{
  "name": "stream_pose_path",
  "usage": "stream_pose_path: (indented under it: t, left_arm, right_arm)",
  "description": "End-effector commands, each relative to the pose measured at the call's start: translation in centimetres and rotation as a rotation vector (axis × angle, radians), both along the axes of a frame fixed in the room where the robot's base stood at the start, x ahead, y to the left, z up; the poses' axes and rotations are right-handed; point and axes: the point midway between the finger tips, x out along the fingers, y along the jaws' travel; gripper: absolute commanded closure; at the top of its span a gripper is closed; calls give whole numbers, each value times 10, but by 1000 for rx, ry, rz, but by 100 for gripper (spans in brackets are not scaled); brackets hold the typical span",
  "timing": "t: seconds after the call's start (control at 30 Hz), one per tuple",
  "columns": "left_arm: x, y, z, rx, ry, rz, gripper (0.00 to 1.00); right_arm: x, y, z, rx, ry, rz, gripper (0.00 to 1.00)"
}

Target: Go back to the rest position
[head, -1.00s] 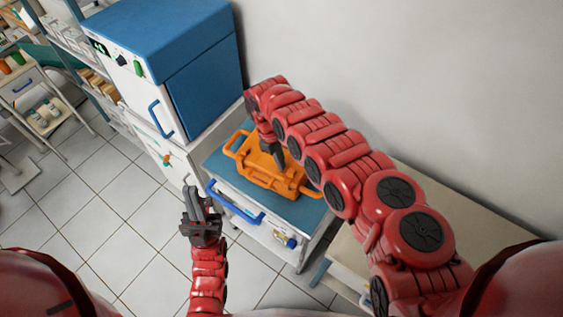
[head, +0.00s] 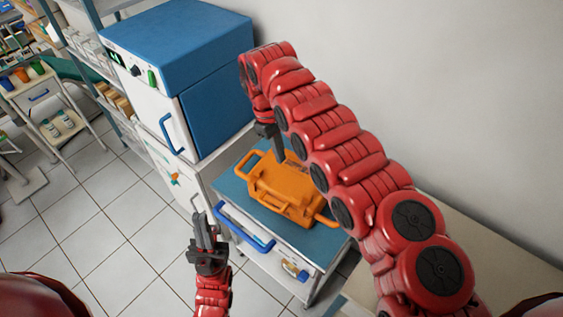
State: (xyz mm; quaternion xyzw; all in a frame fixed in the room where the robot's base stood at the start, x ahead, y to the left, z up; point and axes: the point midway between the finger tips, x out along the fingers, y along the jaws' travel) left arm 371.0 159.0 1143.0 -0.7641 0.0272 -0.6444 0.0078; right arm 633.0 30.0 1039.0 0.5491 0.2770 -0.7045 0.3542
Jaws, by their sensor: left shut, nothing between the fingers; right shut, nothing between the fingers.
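My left gripper (head: 203,222) is at the lower middle of the head view, shut and empty, pointing up the picture. It appears in front of the cart, left of its blue handle. My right arm reaches in from the lower right and bends down at its far end. My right gripper (head: 279,152) is shut and empty, pointing down at the far edge of an orange case (head: 285,187). I cannot tell whether its tips touch the case. The case lies closed on the cart's blue top (head: 310,232).
A blue and white cabinet unit (head: 214,105) stands behind the cart, left of my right arm. A plain wall (head: 430,90) is on the right. A small trolley (head: 50,105) stands at the far left. The tiled floor (head: 95,225) on the left is clear.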

Motion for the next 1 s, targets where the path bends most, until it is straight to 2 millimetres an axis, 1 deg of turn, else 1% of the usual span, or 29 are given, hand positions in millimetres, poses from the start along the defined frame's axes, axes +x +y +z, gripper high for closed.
stream_pose_path:
  t: [0.43, 0.5, 0.57, 0.63, 0.67, 0.7, 0.8, 1.0]
  left_arm:
    - [0, 0, 0, 0, 0, 0, 100]
    - [0, 0, 3, 0, 0, 0, 100]
    - [0, 0, 11, 0, 0, 0, 100]
    - [0, 0, 27, 0, 0, 0, 100]
    - [0, 0, 31, 0, 0, 0, 100]
    - [0, 0, 40, 0, 0, 0, 100]
    - [0, 0, 58, 0, 0, 0, 100]
    - [0, 0, 82, 0, 0, 0, 100]
  right_arm:
    - [0, 0, 0, 0, 1, 0, 100]
    - [0, 0, 3, -1, 1, 1, 100]
    - [0, 0, 11, -1, 1, 0, 100]
    - [0, 0, 26, -1, 1, 0, 100]
    - [0, 0, 30, -1, 1, 0, 100]
    - [0, 0, 39, -1, 1, 0, 100]
    - [0, 0, 58, -1, 1, 1, 100]
    - [0, 0, 81, -1, 1, 1, 100]
